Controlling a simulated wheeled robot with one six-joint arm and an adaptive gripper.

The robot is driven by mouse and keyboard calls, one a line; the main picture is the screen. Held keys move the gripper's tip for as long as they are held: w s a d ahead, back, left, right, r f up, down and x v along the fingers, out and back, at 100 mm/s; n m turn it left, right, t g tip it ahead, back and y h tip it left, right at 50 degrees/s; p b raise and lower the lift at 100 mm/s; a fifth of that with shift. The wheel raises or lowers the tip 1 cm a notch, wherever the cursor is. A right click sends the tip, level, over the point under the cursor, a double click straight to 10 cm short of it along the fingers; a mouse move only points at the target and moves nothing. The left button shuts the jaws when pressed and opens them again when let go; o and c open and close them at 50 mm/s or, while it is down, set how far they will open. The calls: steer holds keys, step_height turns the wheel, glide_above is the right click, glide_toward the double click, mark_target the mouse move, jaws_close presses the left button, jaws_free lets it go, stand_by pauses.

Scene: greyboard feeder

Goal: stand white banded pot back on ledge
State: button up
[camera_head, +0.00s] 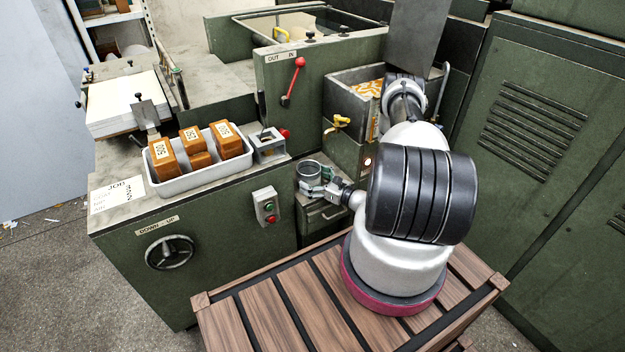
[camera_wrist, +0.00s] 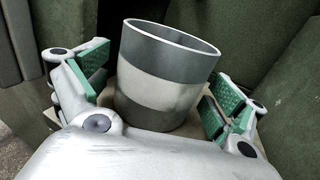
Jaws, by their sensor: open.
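The white banded pot (camera_wrist: 165,92) is in the middle of the wrist view, white with a grey band at the top and another at the bottom. Its open rim faces up and it looks empty. In the head view the pot (camera_head: 308,169) appears upright at the front of the green machine, above a small grey box-like ledge (camera_head: 325,218). My gripper (camera_wrist: 160,88) is open, with one green-padded finger on each side of the pot; a gap shows at the right finger. In the head view my gripper (camera_head: 320,188) reaches in from the right. The pot's base contact is hidden.
A white tray (camera_head: 203,178) with several orange-brown blocks stands on the machine top to the left. A switch box (camera_head: 266,206) and handwheel (camera_head: 170,252) are on the front panel. A slatted wooden crate (camera_head: 262,310) is below.

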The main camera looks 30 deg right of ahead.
steer(key=v, duration=1.2)
steer(key=s+a+r+n+g+y, duration=0.1)
steer(key=a+r+n+g, duration=0.4)
steer(key=r, duration=0.5)
steer(key=s+a+r+n+g+y, duration=0.1)
steer(key=a+r+n+g+y, duration=0.15)
steer(key=r+n+g, duration=0.6)
steer(key=s+a+r+n+g+y, duration=0.1)
steer(key=a+r+n, duration=0.35)
steer(key=r, duration=0.85)
steer(key=s+d+r+n+t+h, duration=0.1)
steer(key=s+r+n+t+h, duration=0.1)
steer(key=s+r+n+h, duration=1)
steer(key=s+r+n, duration=0.1)
steer(key=s+r, duration=0.4)
steer(key=r, duration=0.1)
steer(key=shift+r, duration=0.3)
steer(key=shift+d+t, duration=0.1)
steer(key=shift+t, duration=0.15)
